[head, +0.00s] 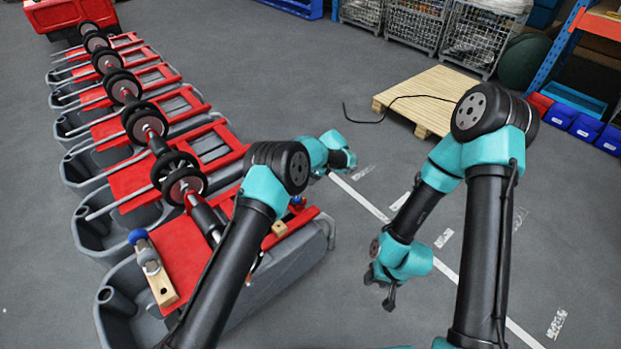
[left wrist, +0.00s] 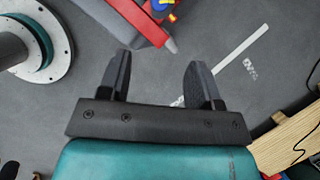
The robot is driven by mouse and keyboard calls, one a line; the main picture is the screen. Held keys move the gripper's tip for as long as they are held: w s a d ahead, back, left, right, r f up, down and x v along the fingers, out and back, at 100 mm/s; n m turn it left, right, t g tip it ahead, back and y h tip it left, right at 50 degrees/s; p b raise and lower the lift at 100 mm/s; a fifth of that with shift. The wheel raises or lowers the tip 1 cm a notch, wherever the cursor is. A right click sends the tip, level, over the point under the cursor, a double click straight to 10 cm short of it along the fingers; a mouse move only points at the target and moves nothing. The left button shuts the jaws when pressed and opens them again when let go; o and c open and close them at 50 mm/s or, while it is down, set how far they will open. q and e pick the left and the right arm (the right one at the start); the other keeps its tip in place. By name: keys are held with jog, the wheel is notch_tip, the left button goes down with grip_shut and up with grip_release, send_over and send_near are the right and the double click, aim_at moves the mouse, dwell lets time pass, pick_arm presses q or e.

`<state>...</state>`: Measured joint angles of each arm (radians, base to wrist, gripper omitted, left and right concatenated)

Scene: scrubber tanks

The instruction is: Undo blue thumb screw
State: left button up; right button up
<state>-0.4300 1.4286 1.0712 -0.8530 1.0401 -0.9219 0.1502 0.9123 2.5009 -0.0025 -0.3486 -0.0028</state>
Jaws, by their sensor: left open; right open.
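A blue ball-shaped knob (head: 137,236) tops a grey clamp with a wooden block at the left end of the nearest red frame. A second small blue knob (head: 297,200) shows near that frame's right end, by my left forearm. Blue and yellow parts (left wrist: 160,5) show at the top edge of the left wrist view. I cannot tell which is the thumb screw. My left gripper (left wrist: 157,75) is open and empty over bare floor; in the head view it is beyond the frame's right end. My right gripper (head: 388,297) is open and empty over the floor at right.
Several grey tanks (head: 318,250) with red frames run toward the upper left, with a long roller shaft (head: 145,128) along them. A wooden pallet (head: 435,92) lies at the back right. Wire cages (head: 412,22) stand behind it.

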aim_at(296, 198)
pick_arm(q)
jog(key=s+a+m+t+h, duration=0.2)
jog(key=s+a+m+h, duration=0.1)
jog(key=m, duration=0.9)
jog(key=s+a, duration=0.1)
jog(key=a, duration=0.1)
jog(key=shift+s+a+t+h, duration=0.3)
jog(key=shift+s+t+h, duration=0.05)
jog(key=shift+t+h, duration=0.05)
jog(key=x, duration=1.7)
jog(key=shift+w+a+f, duration=0.1)
jog(key=shift+f, duration=0.1)
